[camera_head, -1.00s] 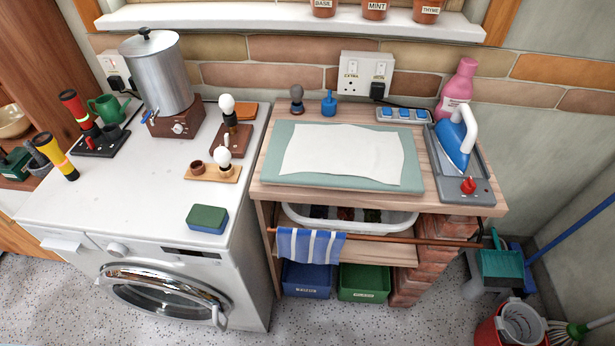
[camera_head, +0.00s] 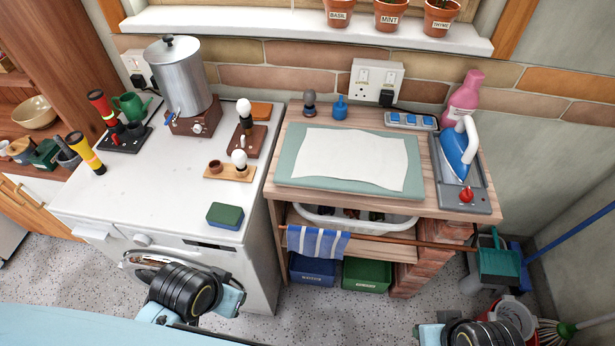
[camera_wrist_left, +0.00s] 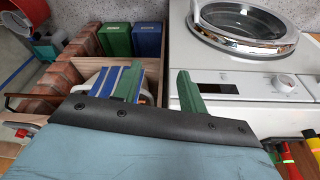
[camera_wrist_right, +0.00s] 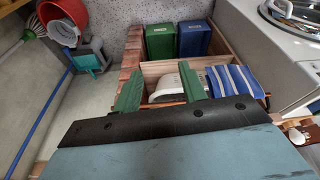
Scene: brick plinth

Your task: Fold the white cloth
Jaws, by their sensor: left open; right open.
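The white cloth (camera_head: 350,157) lies spread out, nearly flat, on a pale green pad (camera_head: 290,180) on the wooden bench top. Its edges are slightly wavy. Neither wrist view shows the cloth. My left arm shows at the bottom of the head view in front of the washing machine, its fingertips out of that frame. In the left wrist view my left gripper (camera_wrist_left: 158,88) has its green fingers apart with nothing between them. My right arm shows at the bottom right of the head view. In the right wrist view my right gripper (camera_wrist_right: 162,92) is open and empty. Both are away from the cloth.
A blue iron (camera_head: 458,150) rests on a grey stand (camera_head: 470,200) right of the pad. A power strip (camera_head: 410,121) and pink bottle (camera_head: 464,98) stand behind. A striped towel (camera_head: 317,242) hangs on the front rail. The washing machine (camera_head: 150,195) stands left, holding a metal urn (camera_head: 180,80).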

